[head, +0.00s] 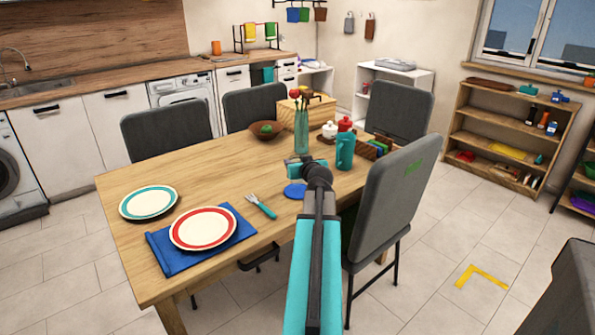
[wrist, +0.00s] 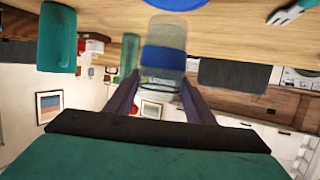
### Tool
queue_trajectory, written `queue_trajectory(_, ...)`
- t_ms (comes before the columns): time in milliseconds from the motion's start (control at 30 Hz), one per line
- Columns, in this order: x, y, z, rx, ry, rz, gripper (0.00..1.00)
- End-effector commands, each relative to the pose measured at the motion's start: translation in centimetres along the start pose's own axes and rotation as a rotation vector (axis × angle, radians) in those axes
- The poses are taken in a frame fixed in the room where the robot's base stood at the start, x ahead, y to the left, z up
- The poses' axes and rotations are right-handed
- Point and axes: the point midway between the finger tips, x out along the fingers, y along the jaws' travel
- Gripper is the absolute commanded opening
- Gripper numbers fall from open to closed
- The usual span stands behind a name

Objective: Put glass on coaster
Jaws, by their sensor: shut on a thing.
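My gripper (wrist: 160,80) is shut on a clear glass (wrist: 166,32) with a blue band, seen in the wrist view, which looks upside down with the table at the top. The glass's base end points toward the tabletop; I cannot tell its height above the table. The round blue coaster (head: 295,190) lies flat on the table's near side in the head view, just left of my arm. Its edge also shows at the top of the wrist view (wrist: 178,3), near the glass's base. In the head view my gripper (head: 303,170) is beyond the coaster, and the glass is not clearly made out.
A grey chair (head: 392,196) stands right of my arm.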

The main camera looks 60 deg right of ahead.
Motion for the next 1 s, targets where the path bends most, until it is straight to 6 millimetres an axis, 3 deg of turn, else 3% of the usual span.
queue_trajectory(67, 0.7, 0.3, -0.2, 0.0, 0.0, 0.0, 0.22)
queue_trajectory(400, 1.4, 0.2, 3.1, 0.001, 0.0, 0.0, 0.22)
queue_trajectory(967, 1.6, 0.2, 3.6, 0.0, 0.001, 0.0, 0.22)
queue_trajectory(1000, 1.5, 0.1, 3.5, 0.0, 0.0, 0.0, 0.55)
